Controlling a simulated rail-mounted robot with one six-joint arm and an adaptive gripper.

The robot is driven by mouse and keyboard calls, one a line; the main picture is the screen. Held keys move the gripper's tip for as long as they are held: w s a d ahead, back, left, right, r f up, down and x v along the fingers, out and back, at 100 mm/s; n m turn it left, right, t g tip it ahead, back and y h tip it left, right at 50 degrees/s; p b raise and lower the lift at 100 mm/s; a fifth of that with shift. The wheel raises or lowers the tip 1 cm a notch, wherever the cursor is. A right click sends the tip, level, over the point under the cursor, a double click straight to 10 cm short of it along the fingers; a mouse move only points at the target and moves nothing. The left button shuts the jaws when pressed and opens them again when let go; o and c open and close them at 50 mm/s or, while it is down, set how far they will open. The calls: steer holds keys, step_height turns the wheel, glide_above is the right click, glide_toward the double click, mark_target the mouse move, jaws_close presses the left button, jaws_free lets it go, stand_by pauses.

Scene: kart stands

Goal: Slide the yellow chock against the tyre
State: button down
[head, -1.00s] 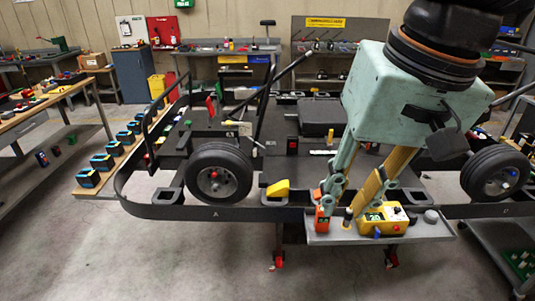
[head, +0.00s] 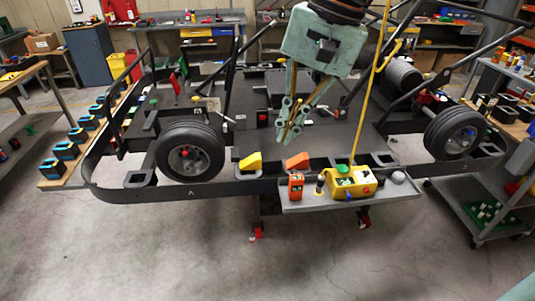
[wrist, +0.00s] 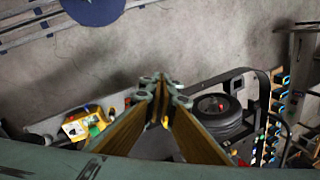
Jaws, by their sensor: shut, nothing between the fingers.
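The yellow chock (head: 250,163) sits on the kart stand's front rail, to the right of the front-left tyre (head: 190,152), with a small gap between them. In the wrist view the tyre (wrist: 217,110) is right of my fingers, and a small bit of yellow (wrist: 165,121) shows between them, perhaps the chock. My gripper (head: 288,138) is shut and empty, pointing down above and to the right of the yellow chock, apart from it. An orange chock (head: 297,161) sits on the rail below my fingertips.
A grey shelf (head: 300,204) on the front rail holds an orange device (head: 296,186) and a yellow control box (head: 346,185). A yellow cord (head: 371,85) rises from the box beside my arm. Another tyre (head: 453,133) is at right. The floor in front is clear.

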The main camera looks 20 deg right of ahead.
steer(key=w+d+f+m+y, duration=0.25)
steer(key=w+f, duration=0.25)
steer(key=w, duration=0.4)
steer(key=w+d+f+m+y, duration=0.1)
steer(key=w+d+f+m, duration=0.35)
steer(key=w, duration=0.45)
steer(key=w+d+f+m+y+p, duration=0.1)
steer(key=w+d+f+m, duration=0.2)
steer(key=f, duration=0.6)
steer(key=w+d+f+m+t+y, duration=0.1)
steer(key=w+d+f+m, duration=0.3)
steer(key=w+d+f, duration=0.4)
steer(key=shift+w+d+f+p, duration=0.2)
steer(key=shift+w+f+p, duration=0.25)
steer(key=shift+w, duration=0.55)
steer(key=shift+a+f, duration=0.1)
steer(key=shift+f, duration=0.1)
steer(key=w+a+f+b, duration=0.1)
steer(key=w+a+f, duration=0.2)
steer(key=a+f, duration=0.4)
steer(key=shift+a, duration=1.75)
steer(key=shift+w, duration=0.1)
